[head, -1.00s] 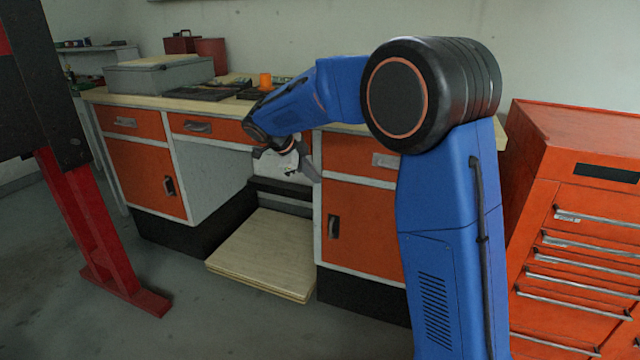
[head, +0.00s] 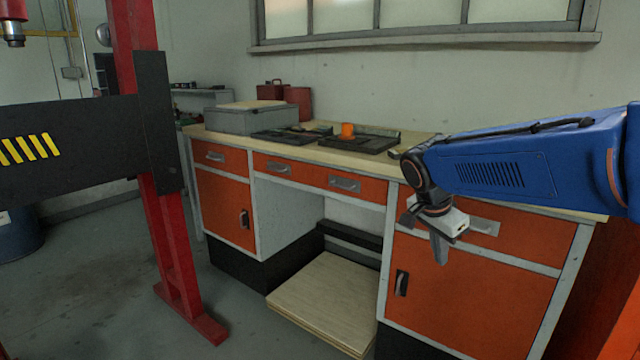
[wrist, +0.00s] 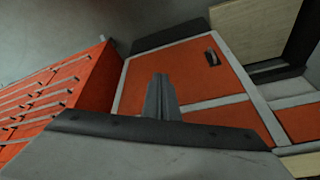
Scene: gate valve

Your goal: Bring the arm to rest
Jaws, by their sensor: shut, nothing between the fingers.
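My gripper (head: 440,258) hangs at the end of my blue arm on the right of the head view, pointing down in front of the orange workbench (head: 470,285). Its grey fingers are together with nothing between them. In the wrist view the closed fingers (wrist: 160,92) stand up in the middle, with orange cabinet fronts behind them. The gripper appears apart from the bench. No gate valve shows in these frames.
The bench top (head: 440,150) holds a grey case (head: 243,118), dark trays and an orange cup (head: 347,130). A red press post (head: 170,250) stands at left. A stack of boards (head: 325,300) lies low under the bench. An orange tool chest (wrist: 70,95) shows in the wrist view.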

